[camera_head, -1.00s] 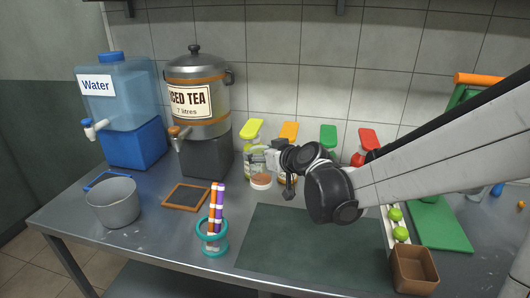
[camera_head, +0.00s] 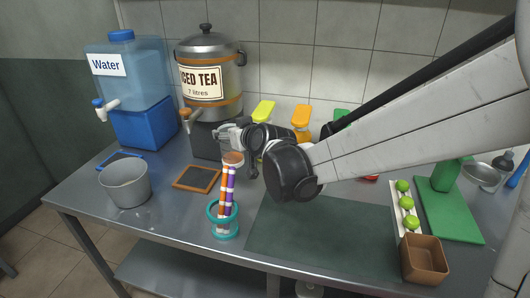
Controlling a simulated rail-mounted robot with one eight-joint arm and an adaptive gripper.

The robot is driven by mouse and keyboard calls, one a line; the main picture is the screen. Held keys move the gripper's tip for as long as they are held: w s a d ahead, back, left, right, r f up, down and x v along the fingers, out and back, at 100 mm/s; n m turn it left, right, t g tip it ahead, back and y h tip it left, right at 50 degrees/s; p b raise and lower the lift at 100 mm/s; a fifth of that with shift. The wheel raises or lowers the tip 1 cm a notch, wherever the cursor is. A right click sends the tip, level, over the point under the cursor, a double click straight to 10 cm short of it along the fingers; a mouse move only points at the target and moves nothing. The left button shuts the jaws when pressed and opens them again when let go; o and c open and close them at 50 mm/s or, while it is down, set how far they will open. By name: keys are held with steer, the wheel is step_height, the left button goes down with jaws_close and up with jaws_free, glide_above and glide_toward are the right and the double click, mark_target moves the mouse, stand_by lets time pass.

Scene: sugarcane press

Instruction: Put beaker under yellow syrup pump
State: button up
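The beaker (camera_head: 233,158) is a small clear vessel with reddish-brown content at its bottom. It hangs at my gripper (camera_head: 228,135), which points left and appears shut around its upper part; the fingers are small and partly blend with the glass. The yellow syrup pump (camera_head: 263,112) stands against the back wall, to the right of and behind the beaker. Its lower bottle is mostly hidden by my arm. The beaker is apart from the pump, in front of the iced tea dispenser's grey stand.
An orange pump (camera_head: 301,116) and a green pump (camera_head: 342,114) stand right of the yellow one. The iced tea dispenser (camera_head: 210,75) is behind left. A teal holder with striped straws (camera_head: 223,213) stands in front. A dark mat (camera_head: 320,240) is clear.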

steer(key=w+d+f+b, duration=0.3)
steer(key=w+d+f, duration=0.4)
steer(key=f, duration=0.4)
steer(key=shift+w+d, duration=0.25)
steer(key=shift+w, duration=0.5)
steer(key=shift+f, duration=0.2)
steer(key=o, duration=1.7)
steer(key=shift+r, duration=0.1)
